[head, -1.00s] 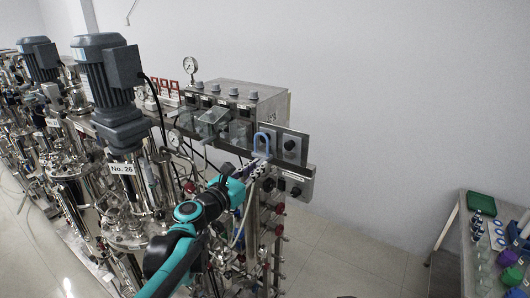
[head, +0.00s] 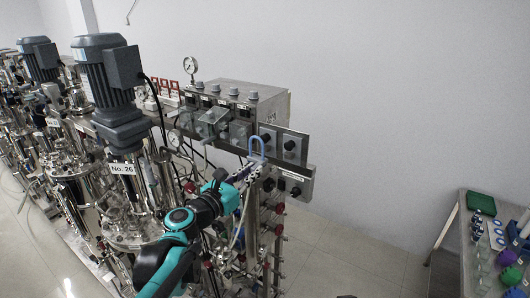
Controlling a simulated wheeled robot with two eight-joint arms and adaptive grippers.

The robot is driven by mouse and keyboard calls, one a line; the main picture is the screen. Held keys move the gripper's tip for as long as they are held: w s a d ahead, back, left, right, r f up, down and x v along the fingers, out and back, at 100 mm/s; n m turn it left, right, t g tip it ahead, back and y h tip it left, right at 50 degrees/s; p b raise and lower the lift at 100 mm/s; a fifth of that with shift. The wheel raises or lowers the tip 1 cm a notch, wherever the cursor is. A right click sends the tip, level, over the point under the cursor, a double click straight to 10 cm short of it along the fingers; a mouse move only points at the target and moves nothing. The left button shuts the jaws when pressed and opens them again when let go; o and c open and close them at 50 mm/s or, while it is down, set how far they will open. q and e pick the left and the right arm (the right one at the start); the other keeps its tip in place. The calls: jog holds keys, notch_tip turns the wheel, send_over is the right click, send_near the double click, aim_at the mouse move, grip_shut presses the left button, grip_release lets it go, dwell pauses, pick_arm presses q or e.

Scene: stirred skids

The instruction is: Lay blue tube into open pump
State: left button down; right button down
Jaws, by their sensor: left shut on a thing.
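The blue tube (head: 256,140) shows as an upside-down U in front of the pump panel, slightly tilted. My left gripper (head: 252,169), at the end of a teal and black arm, is shut on it near its lower ends. The fingers and the ends of the tube are small and partly hidden. Several pumps with clear covers sit in a row on the steel panel. The pump (head: 213,119) with its clear cover swung up looks open; it is to the left of the tube, with a gap between them. My right gripper is out of view.
A motor-topped vessel labelled No. 26 (head: 122,169) stands left of the arm. Panels with black knobs (head: 289,144) are right of the tube. A side table (head: 452,225) with small items stands far right, with clear floor between.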

pick_arm(q)
jog(key=v, duration=0.4)
dwell(0.6)
jog(key=w+a, duration=0.3)
jog(key=a, duration=0.2)
jog(key=shift+w, duration=0.3)
jog(key=shift+b, duration=0.3)
jog(key=w+a, duration=0.3)
jog(key=a, duration=0.1)
jog(key=shift+w+a+b, duration=0.25)
jog(key=shift+a+b, duration=0.15)
dwell(0.5)
